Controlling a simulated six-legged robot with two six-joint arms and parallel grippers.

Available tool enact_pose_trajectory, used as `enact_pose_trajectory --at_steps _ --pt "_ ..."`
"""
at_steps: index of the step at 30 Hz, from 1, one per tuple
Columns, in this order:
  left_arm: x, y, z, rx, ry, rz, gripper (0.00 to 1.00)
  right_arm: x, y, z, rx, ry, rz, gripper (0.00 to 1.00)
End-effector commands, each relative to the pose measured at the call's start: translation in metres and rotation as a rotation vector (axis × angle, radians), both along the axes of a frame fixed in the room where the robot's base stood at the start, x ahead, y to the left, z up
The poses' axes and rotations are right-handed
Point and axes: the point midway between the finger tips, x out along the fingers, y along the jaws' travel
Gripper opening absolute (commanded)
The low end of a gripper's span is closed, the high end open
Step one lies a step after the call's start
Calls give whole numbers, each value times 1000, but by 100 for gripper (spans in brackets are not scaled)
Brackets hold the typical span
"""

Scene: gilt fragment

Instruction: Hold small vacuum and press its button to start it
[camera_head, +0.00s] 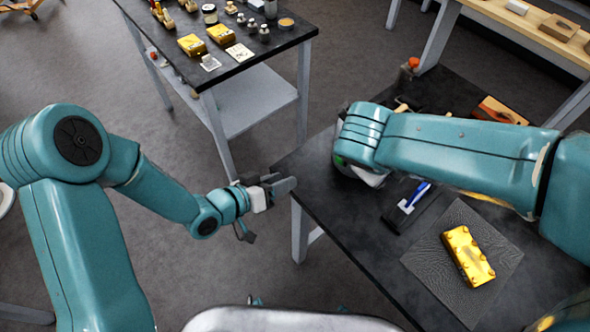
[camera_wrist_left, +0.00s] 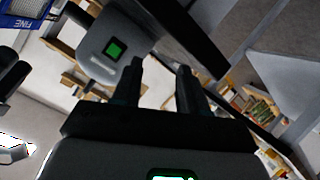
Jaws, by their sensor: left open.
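My left gripper (camera_head: 280,187) is open and empty, in the air just off the left edge of the dark table. In the left wrist view its two fingers (camera_wrist_left: 160,68) stand apart with nothing between them. A grey housing with a green square (camera_wrist_left: 100,48) is just beyond the left finger; I cannot tell whether it belongs to the vacuum or to my right wrist. My right arm reaches over the table from the right. Its gripper is hidden under its wrist, where a pale rounded part (camera_head: 362,176) shows. I cannot make out the small vacuum for certain.
The dark table (camera_head: 320,205) holds a yellow knobbed block (camera_head: 467,256) on a grey mat (camera_head: 440,287) and a blue-and-white item (camera_head: 413,197). A second table (camera_head: 270,52) at the back bears yellow boxes and small jars. Open floor lies between my left arm and that table.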

Motion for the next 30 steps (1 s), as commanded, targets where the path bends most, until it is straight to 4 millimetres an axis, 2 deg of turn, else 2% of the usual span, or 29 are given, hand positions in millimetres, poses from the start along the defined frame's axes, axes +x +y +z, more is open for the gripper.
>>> enact_pose_trajectory --at_steps 1,3,6,10,17,23,30 --pt "2 -10 17 -26 -30 -52 43 0 0 0 0 0 0 64" --pt "2 -22 33 -56 -50 -115 43 0 0 0 0 0 0 64" --pt "0 -31 46 -78 -65 -176 43 0 0 0 0 0 0 64" --pt "-2 -36 53 -88 -69 -207 43 0 0 0 0 0 0 64" --pt "-3 -36 53 -88 -68 -209 43 2 -3 -5 -1 1 -1 64" --pt "-2 -36 52 -88 -67 -208 43 14 -16 -33 -2 5 -3 64" --pt "-2 -36 52 -87 -68 -208 43 34 -38 -77 -2 6 -3 64"
